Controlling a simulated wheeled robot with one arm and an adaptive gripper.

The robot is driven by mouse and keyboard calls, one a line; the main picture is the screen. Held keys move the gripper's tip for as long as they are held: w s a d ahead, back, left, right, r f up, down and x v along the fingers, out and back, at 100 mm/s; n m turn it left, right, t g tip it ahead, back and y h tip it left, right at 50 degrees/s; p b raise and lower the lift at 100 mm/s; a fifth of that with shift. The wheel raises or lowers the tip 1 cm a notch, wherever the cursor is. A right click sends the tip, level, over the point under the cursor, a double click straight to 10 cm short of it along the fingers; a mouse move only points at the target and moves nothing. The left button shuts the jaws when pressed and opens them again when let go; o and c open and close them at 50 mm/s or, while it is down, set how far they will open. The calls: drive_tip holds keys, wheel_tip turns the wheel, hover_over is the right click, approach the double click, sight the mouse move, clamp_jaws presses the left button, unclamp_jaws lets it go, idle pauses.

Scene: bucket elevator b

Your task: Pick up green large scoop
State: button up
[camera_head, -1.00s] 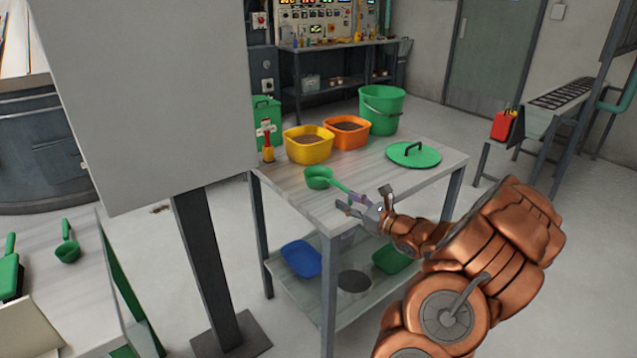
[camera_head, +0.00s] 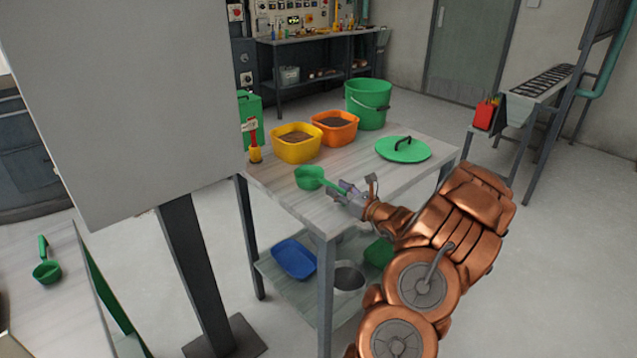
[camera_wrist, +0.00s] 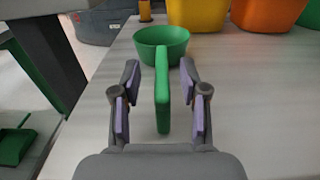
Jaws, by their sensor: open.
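The green large scoop (camera_head: 311,178) lies on the table top (camera_head: 382,172) near its left front part, with its bowl away from me and its handle toward my gripper. In the wrist view the scoop's bowl (camera_wrist: 160,45) is at the top middle, and its handle points down the picture. My gripper (camera_head: 346,191) is open at the scoop's handle. In the wrist view my gripper (camera_wrist: 160,105) has its purple-padded fingers on both sides of the handle, with a gap visible on each side.
A yellow tub (camera_head: 296,143) and an orange tub (camera_head: 335,127) with dark contents, a green bucket (camera_head: 369,103) and a green lid (camera_head: 403,149) stand on the same table. A smaller green scoop (camera_head: 46,271) lies on another table. A grey panel (camera_head: 120,100) stands at left.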

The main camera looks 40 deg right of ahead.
sight(322, 179)
drive_tip(key=shift+w+d+p, duration=0.1)
drive_tip(key=shift+w+p, duration=0.3)
drive_tip(key=shift+w, duration=1.45)
clamp_jaws()
